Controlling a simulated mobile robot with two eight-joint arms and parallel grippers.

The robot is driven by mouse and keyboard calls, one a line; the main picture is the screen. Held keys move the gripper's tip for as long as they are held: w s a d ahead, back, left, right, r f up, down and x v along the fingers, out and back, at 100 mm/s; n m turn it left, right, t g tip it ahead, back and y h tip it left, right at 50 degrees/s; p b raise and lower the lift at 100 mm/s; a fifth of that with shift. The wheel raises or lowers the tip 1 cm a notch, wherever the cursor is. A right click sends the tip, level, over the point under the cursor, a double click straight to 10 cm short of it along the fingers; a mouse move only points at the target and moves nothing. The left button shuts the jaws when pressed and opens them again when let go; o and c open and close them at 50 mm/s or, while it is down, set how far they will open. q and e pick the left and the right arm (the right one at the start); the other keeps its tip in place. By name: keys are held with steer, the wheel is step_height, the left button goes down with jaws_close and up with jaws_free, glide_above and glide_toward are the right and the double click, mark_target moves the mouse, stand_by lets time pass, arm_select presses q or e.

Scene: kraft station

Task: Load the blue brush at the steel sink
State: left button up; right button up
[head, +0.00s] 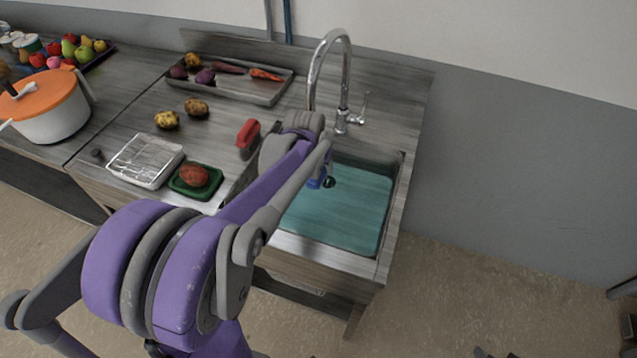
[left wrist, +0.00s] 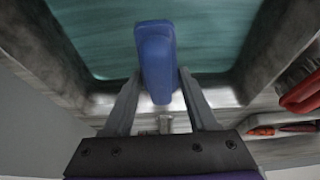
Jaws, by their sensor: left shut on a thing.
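The blue brush (head: 315,183) shows in part below my left wrist in the head view, over the steel sink. My left gripper (left wrist: 160,80) is shut on the blue brush (left wrist: 155,58), with one finger on each side of it. In the left wrist view the brush stands out past the fingertips over the teal inside of the sink (left wrist: 95,40). The sink (head: 340,215) has a teal interior, and my arm hides its left part in the head view. I cannot tell whether the brush touches the bottom. My right gripper is not seen.
A tall tap (head: 345,75) stands behind the sink. A red object (head: 248,132) is on the counter left of it. Farther left are a green tray (head: 207,193), a white tray (head: 120,172), potatoes (head: 167,120), a vegetable tray (head: 262,98) and an orange-lidded pot (head: 55,120).

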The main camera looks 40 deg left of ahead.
arm_select(q)
steer(key=shift+r+p, duration=0.95)
steer(key=shift+r, duration=1.2)
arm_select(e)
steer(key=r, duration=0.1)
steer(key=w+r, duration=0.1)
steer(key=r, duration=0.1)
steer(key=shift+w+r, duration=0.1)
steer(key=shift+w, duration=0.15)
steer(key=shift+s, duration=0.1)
arm_select(q)
steer(key=shift+w+r+p, duration=0.15)
steer(key=shift+r+p, duration=0.8)
steer(key=shift+r, duration=1.05)
steer(key=shift+f, duration=0.1)
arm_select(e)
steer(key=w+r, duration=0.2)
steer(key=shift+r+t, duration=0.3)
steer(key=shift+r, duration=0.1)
arm_select(q)
steer(key=shift+s, duration=0.2)
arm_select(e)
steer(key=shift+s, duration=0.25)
arm_select(q)
steer(key=shift+w, duration=0.1)
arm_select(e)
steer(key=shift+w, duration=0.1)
